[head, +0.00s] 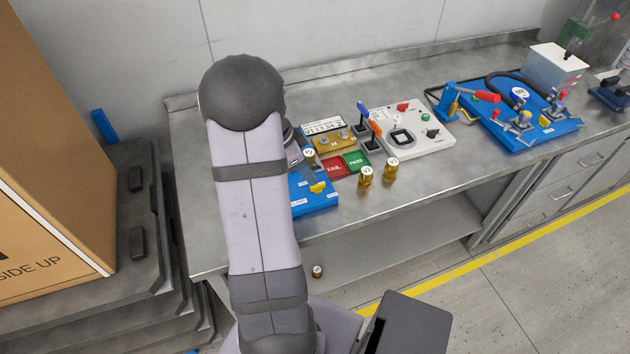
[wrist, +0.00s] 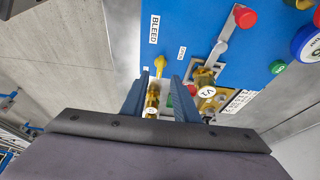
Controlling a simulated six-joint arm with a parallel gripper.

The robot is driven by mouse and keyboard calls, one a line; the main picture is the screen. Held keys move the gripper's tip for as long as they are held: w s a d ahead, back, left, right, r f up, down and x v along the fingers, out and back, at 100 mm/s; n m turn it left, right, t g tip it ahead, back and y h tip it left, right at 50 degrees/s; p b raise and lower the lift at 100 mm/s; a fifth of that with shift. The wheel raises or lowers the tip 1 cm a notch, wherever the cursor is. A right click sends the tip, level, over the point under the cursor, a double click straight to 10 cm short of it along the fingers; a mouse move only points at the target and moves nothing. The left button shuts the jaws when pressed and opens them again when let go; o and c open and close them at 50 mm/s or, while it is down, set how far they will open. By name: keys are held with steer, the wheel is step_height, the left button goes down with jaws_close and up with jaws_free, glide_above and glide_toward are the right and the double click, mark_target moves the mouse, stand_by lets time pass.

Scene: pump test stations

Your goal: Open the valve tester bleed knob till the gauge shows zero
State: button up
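The blue valve tester (head: 318,202) sits at the bench's left front, partly hidden by my arm in the head view. Its yellow bleed knob (head: 318,187) also shows in the wrist view (wrist: 160,63), near the BLEED label (wrist: 154,29). My gripper (wrist: 161,77) has its two fingers apart, with the knob in line with the gap at the tips. I cannot tell whether they touch it. A brass valve marked V1 (wrist: 207,91) sits on the tester. The gauge (wrist: 310,44) is cut off at the right edge of the wrist view, so its reading cannot be told.
Two brass valves stand on the bench, one at the front (head: 366,177) and one beside it (head: 391,169). Red FAIL (head: 334,167) and green PASS (head: 356,161) pads lie behind them. A white control panel (head: 430,135) stands to the right. Another valve (head: 317,271) is lower down.

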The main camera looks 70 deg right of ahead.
mark_target(318, 187)
steer(key=shift+p+x, duration=0.9)
steer(key=shift+x, duration=2.15)
jaws_close()
